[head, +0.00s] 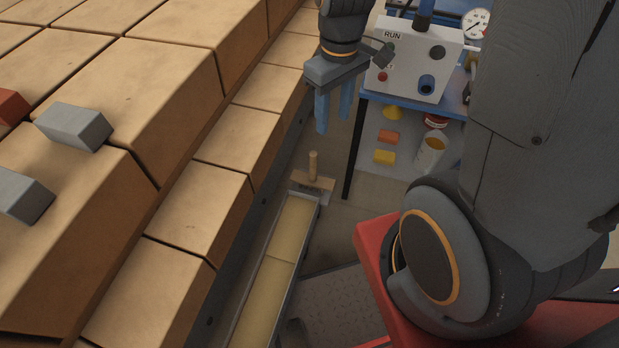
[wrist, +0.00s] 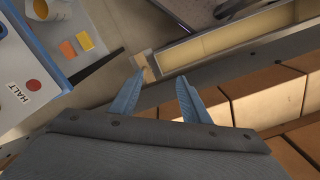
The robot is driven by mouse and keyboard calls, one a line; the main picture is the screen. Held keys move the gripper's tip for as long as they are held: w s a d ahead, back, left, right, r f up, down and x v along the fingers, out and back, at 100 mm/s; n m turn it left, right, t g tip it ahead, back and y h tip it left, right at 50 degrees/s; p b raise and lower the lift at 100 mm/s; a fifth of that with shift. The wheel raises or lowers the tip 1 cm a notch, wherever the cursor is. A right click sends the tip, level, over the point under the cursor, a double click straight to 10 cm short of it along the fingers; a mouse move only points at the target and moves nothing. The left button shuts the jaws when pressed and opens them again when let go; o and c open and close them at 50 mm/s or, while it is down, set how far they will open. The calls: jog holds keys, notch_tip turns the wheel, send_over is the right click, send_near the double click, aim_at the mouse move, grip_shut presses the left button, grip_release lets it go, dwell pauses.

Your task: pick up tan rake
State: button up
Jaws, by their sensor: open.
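The tan rake (head: 313,182) is at the far end of a long narrow trough (head: 236,318), low between the brick stack and the blue table. Its short handle points up in the head view. In the wrist view, the rake (wrist: 146,62) shows just beyond the left fingertip, which may hide part of it. My gripper (head: 333,116) is open and empty, with its two blue fingers pointing down. It hangs above the rake and appears apart from it. The fingers (wrist: 160,78) also show spread in the wrist view.
A blue table (head: 399,100) with a RUN control box (head: 415,62) stands close right of my gripper. Its lower shelf holds orange and yellow pieces and a cup (head: 430,152).

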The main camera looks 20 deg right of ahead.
jog(key=w+f+n+b, duration=0.4)
jog(key=w+f+n, duration=0.25)
jog(key=f, duration=0.55)
jog(key=n+b, duration=0.4)
jog(key=n, duration=0.2)
send_over(313, 162)
jog(key=w, duration=0.1)
jog(key=f, duration=1.4)
jog(key=shift+d, duration=0.25)
jog(key=shift+n, duration=0.25)
jog(key=shift+w+f+b, duration=0.15)
jog(key=shift+f+b, duration=0.25)
jog(key=shift+f, duration=3.6)
jog(key=shift+a, duration=0.1)
jog(key=shift+c, duration=0.2)
grip_shut()
